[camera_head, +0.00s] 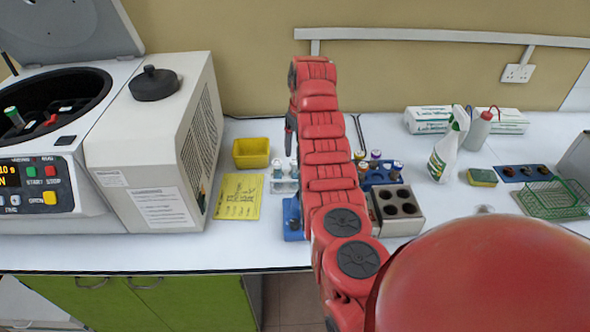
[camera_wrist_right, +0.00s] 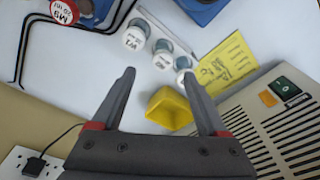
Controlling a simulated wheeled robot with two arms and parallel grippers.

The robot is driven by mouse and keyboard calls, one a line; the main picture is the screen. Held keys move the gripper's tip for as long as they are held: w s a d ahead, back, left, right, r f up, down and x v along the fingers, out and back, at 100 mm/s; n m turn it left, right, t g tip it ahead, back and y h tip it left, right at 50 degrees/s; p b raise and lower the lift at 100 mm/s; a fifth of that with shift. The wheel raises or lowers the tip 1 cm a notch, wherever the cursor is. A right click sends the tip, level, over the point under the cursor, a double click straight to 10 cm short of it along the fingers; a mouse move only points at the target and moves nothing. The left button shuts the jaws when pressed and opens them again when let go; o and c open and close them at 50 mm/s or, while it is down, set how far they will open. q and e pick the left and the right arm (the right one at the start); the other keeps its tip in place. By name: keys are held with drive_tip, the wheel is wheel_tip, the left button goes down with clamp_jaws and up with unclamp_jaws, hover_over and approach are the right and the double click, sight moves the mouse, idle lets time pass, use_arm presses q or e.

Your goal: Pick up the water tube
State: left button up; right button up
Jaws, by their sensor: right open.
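In the right wrist view, several tubes with white caps stand in a row in a white rack (camera_wrist_right: 166,24). The largest cap, on a tube (camera_wrist_right: 134,38) that reads like W1, is at the left of the row; smaller caps (camera_wrist_right: 163,55) follow to the right. In the head view the white rack (camera_head: 284,186) shows just left of my red right arm, partly hidden by it. My right gripper (camera_wrist_right: 158,74) is open and empty, its fingertips just short of the caps in the wrist view. My left gripper is not in view.
A yellow tub (camera_head: 251,153) and yellow note (camera_head: 238,197) lie left of the rack, beside the open centrifuge (camera_head: 62,150). A blue tube rack (camera_head: 372,180) and a grey holed block (camera_head: 402,225) stand right of my arm. A spray bottle (camera_head: 446,152) stands farther right.

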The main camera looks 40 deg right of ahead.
sight(295, 161)
wheel_tip(295, 161, down, 2)
drive_tip(key=shift+w+f+p, duration=0.1)
drive_tip(key=shift+p, duration=0.2)
drive_tip(key=shift+w+f, duration=0.1)
drive_tip(key=shift+f, duration=0.1)
drive_tip(key=shift+f+p, duration=0.25)
drive_tip(key=shift+p, duration=0.25)
drive_tip(key=shift+w+a+f+p, duration=0.1)
drive_tip(key=shift+a+f+p, duration=0.05)
drive_tip(key=shift+f+p, duration=0.45)
drive_tip(key=shift+w+a+f+p, duration=0.1)
drive_tip(key=shift+f+p, duration=0.3)
drive_tip(key=shift+f, duration=0.25)
drive_tip(key=shift+w+f, duration=0.1)
drive_tip(key=shift+f, duration=1)
drive_tip(key=shift+c, duration=0.4)
clamp_jaws()
